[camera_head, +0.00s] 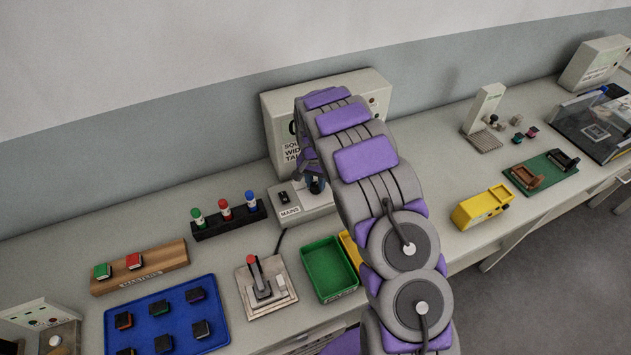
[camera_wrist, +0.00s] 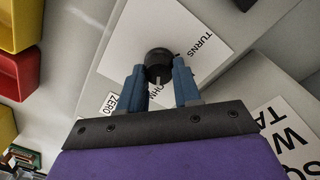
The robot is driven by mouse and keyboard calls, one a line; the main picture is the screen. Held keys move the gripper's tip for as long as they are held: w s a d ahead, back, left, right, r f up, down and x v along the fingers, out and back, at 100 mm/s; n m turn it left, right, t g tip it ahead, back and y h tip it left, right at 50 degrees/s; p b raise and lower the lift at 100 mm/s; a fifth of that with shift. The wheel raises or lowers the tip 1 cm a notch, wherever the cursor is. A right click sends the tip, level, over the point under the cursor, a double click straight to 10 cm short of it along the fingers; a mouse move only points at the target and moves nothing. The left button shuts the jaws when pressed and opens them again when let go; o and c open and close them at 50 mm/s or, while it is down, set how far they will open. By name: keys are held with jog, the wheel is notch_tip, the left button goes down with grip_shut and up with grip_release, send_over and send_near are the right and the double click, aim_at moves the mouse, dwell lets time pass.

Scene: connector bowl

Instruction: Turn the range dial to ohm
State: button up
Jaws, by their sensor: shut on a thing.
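The range dial (camera_wrist: 158,62) is a round black knob in the wrist view, on a white label plate (camera_wrist: 185,28) printed TURNS and OHM. My gripper (camera_wrist: 159,78) has its two blue fingers on either side of the dial, shut on it. A pale mark on the dial faces down the picture, toward my palm, near the word OHM. The left finger partly covers that word, so I cannot tell exact alignment. In the head view, my gripper (camera_head: 316,185) is at the grey MAINS box (camera_head: 290,212), and my arm hides much of it.
A large grey cabinet (camera_head: 275,110) stands behind the MAINS box. A green tray (camera_head: 328,270) and a lever on a plate (camera_head: 265,290) are in front. A rack of coloured plungers (camera_head: 228,222) is to the left.

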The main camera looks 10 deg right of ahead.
aim_at(313, 183)
jog(key=shift+w+r, duration=0.1)
dwell(0.4)
jog(key=o, duration=1.1)
jog(key=shift+a, duration=0.1)
jog(key=shift+c, duration=0.2)
jog(key=shift+r, duration=0.1)
notch_tip(313, 183, up, 17)
jog(key=p, duration=0.2)
jog(key=shift+w+a, duration=0.2)
jog(key=shift+a, duration=0.15)
